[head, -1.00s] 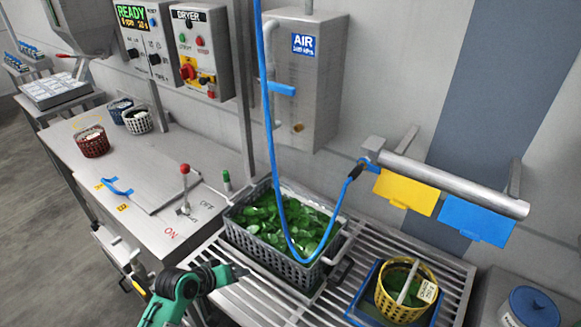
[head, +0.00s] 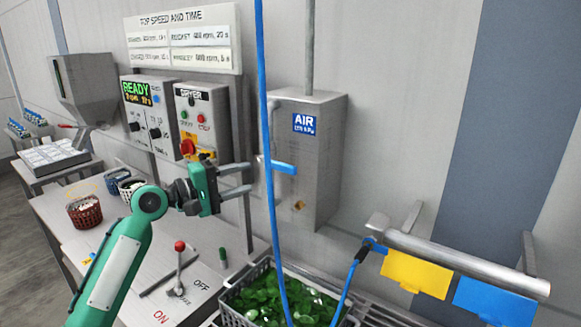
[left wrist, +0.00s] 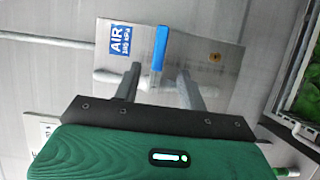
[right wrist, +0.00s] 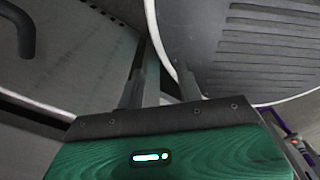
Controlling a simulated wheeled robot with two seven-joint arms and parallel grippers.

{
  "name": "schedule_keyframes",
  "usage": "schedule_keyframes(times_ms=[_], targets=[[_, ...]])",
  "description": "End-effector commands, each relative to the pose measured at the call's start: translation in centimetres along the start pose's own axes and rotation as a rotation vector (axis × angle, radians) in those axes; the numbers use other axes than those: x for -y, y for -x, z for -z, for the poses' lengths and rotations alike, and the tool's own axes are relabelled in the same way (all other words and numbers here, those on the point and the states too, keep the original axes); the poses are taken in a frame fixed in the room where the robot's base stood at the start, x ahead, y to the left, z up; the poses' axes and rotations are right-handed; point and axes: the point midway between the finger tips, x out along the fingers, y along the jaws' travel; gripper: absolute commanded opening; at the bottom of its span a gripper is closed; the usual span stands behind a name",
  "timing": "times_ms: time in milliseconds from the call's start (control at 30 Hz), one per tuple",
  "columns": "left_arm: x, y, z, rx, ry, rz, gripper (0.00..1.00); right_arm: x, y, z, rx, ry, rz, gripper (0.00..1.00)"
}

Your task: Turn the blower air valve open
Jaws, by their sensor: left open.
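The air valve's blue handle (head: 285,168) sticks out from the front of the grey AIR box (head: 322,190) on the wall, and lies roughly level in the head view. In the left wrist view, the blue handle (left wrist: 159,48) lies just beyond and between the fingertips. My left gripper (head: 248,178) is open and empty, a short way left of the handle, fingers pointing at it; its fingers also show in the left wrist view (left wrist: 160,82). My right gripper (right wrist: 161,85) shows only in the right wrist view, fingers apart with nothing between them.
A blue hose (head: 268,130) hangs close by the handle. The dryer box (head: 199,120) is left of the gripper. Below are a lever (head: 180,262) and a crate of greens (head: 235,306). A bar with yellow (head: 415,273) and blue flaps is at right.

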Motion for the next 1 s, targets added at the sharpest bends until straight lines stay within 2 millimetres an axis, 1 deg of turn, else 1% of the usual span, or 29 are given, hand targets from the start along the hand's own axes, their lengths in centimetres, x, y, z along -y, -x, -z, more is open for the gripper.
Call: schedule_keyframes(times_ms=[167,400,600,700,800,1000], targets=[[-0.4,-2.1,-0.1,0.003,0.003,-0.001,0.42,-0.2,1.1,0.1,0.000,0.001,-0.002,0.36],[-0.5,-7.3,-0.1,0.003,0.004,-0.001,0.42,-0.6,3.2,0.2,0.001,0.002,-0.005,0.36],[-0.3,-11.0,-0.1,0.001,0.003,0.002,0.42,-0.8,4.5,0.3,0.001,0.003,-0.007,0.36],[-0.2,-12.3,-0.1,0.001,0.002,0.001,0.42,-0.8,4.9,0.3,0.001,0.003,-0.007,0.36],[-0.1,-13.1,0.0,0.000,0.001,0.002,0.42,-0.8,5.1,0.3,0.001,0.003,-0.007,0.36],[0.1,-13.7,-0.1,0.000,0.000,0.001,0.42,-0.7,5.2,0.3,0.001,0.003,-0.007,0.36]])
